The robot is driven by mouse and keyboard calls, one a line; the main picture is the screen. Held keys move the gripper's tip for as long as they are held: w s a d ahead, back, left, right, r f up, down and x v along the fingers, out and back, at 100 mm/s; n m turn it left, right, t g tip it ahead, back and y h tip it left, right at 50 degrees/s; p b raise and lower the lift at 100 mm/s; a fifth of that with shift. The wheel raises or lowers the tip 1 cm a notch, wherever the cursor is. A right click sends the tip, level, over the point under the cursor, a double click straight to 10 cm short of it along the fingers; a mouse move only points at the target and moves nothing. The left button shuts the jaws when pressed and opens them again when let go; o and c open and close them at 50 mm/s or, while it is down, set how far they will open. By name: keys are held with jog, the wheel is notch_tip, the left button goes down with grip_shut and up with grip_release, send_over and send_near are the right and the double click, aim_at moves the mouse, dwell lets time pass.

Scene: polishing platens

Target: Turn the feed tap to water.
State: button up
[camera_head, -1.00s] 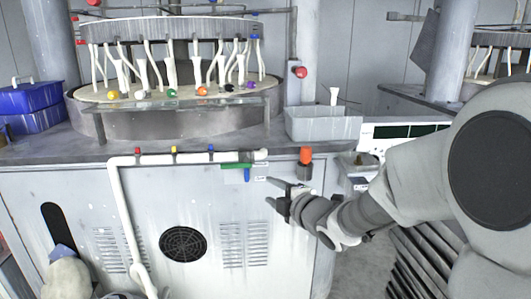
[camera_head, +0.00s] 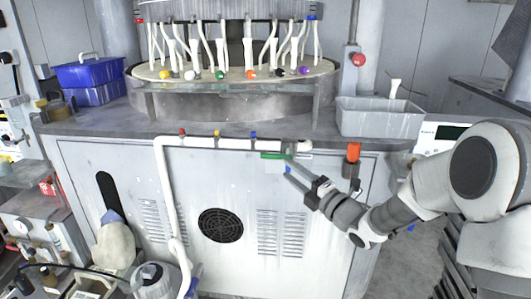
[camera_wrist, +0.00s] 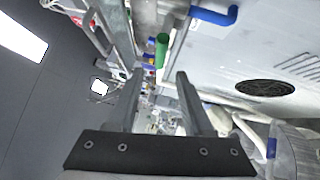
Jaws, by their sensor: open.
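The feed tap's green handle (camera_head: 274,155) lies level below the right end of the white pipe on the cabinet front. A blue part (camera_head: 288,169) sits just below it, partly hidden by my fingers. In the wrist view the green handle (camera_wrist: 162,50) points toward me, in line with the gap between my fingertips, and the blue part (camera_wrist: 215,15) is to its right, at the top. My gripper (camera_head: 289,165) is open at the handle's right end, with its fingers (camera_wrist: 160,76) spread and nothing held. I cannot tell whether they touch the handle.
An orange-red part (camera_head: 353,152) stands right of the tap. Above are a grey bin (camera_head: 380,122) and the round polishing platen (camera_head: 232,103). The cabinet front (camera_head: 330,235) is flat.

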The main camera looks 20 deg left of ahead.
aim_at(269, 154)
jog(key=b+x, duration=0.1)
jog(key=x, duration=1)
jog(key=shift+w+a, duration=0.1)
jog(key=shift+w, duration=0.05)
grip_shut()
dwell(1.0)
